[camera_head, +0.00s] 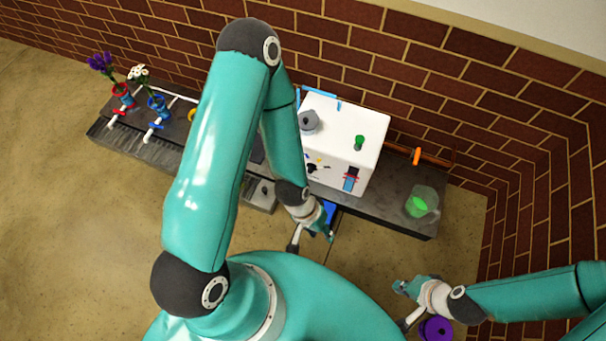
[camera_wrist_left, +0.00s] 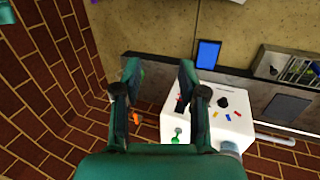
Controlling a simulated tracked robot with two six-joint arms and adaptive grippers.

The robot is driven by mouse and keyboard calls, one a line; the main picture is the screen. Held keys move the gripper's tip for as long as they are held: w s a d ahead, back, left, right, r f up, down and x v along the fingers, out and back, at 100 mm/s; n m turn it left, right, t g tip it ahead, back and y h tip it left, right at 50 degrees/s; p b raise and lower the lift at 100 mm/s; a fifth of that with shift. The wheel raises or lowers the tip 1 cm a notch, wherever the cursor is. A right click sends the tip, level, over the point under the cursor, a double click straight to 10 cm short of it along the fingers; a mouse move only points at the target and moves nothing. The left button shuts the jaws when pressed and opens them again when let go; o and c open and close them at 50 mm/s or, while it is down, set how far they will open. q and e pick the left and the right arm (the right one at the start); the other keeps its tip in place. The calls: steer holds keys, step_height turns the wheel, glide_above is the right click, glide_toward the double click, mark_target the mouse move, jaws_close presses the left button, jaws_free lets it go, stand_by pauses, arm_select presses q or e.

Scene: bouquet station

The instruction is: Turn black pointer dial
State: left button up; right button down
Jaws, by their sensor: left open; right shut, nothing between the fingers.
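A white box (camera_head: 345,120) stands on the dark bench. A small black dial (camera_head: 312,168) is on its front face, partly hidden by my left arm. The dial shows as a black knob (camera_wrist_left: 223,101) in the left wrist view, with small coloured marks beside it; its pointing direction is too small to tell. My left gripper (camera_head: 323,228) is open and empty, in front of the box and apart from the dial. Its two spread fingers (camera_wrist_left: 159,82) show in the left wrist view. My right gripper (camera_head: 402,288) is shut and empty, lower right, away from the bench.
A green knob (camera_head: 359,143) and a grey part (camera_head: 309,122) are on the box top. A cup with green contents (camera_head: 420,203) stands at the bench's right end. Flowers in red (camera_head: 121,90) and blue (camera_head: 156,102) holders stand left. A blue panel (camera_wrist_left: 207,54) is near the box.

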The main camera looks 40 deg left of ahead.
arm_select(q)
steer(key=shift+o, duration=1.1)
steer(key=shift+f, duration=0.3)
steer(key=t+y+b, duration=0.7)
steer(key=t+b, duration=1)
steer(key=b, duration=1.7)
glide_toward(311, 169)
steer(key=w+a+f+b, duration=0.1)
steer(key=w+b, duration=0.4)
steer(key=w, duration=0.2)
steer(key=shift+a+f+n, duration=0.2)
steer(key=shift+f+n, duration=0.1)
steer(key=shift+n, duration=0.1)
